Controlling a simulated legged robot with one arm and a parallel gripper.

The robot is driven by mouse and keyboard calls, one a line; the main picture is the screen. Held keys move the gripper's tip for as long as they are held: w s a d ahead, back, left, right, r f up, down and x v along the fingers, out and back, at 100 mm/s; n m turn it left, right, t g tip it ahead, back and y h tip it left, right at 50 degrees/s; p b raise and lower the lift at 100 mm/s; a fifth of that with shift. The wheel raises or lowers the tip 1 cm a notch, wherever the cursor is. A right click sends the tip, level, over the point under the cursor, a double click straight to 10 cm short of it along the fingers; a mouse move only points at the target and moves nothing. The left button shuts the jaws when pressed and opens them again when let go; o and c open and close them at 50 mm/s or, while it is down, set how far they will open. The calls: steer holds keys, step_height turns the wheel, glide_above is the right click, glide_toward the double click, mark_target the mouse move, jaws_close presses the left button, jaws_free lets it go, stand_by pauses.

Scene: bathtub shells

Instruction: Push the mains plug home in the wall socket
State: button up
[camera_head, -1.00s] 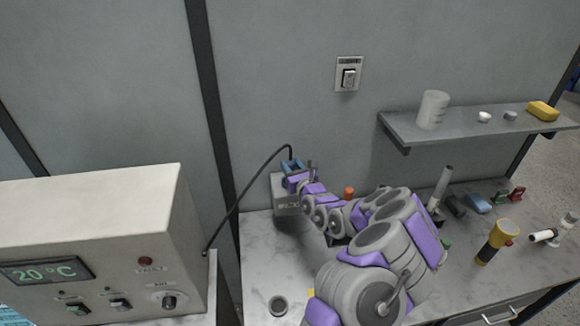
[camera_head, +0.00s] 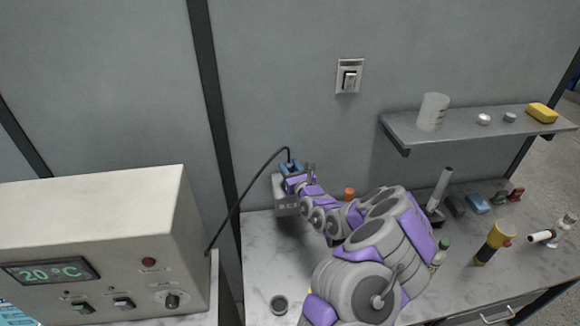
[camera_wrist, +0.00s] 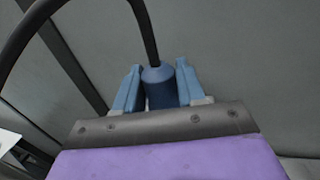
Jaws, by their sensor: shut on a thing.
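My gripper (camera_head: 291,168) is at the wall above the back left of the bench, in front of a grey box (camera_head: 284,206). In the wrist view its two light-blue fingers (camera_wrist: 158,88) are shut on a dark blue plug (camera_wrist: 159,86), one finger on each side. A black cable (camera_wrist: 145,32) leaves the plug's top; in the head view the cable (camera_head: 241,196) arches down to the white machine. No wall socket face can be made out: my gripper and arm cover that area. How deep the plug sits cannot be told.
A wall switch (camera_head: 349,77) is higher up, right of my gripper. A shelf (camera_head: 470,126) holds a white cup (camera_head: 433,110) and small items. The control box (camera_head: 95,240) stands at left.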

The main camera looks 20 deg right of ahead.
steer(key=shift+f+b, duration=0.3)
steer(key=shift+f, duration=0.75)
steer(key=shift+f, duration=0.25)
steer(key=o, duration=1.2)
steer(key=shift+c, duration=0.2)
steer(key=s+d+p, duration=0.1)
steer(key=s+p, duration=0.2)
steer(key=s, duration=1.4)
steer(key=shift+s, duration=0.15)
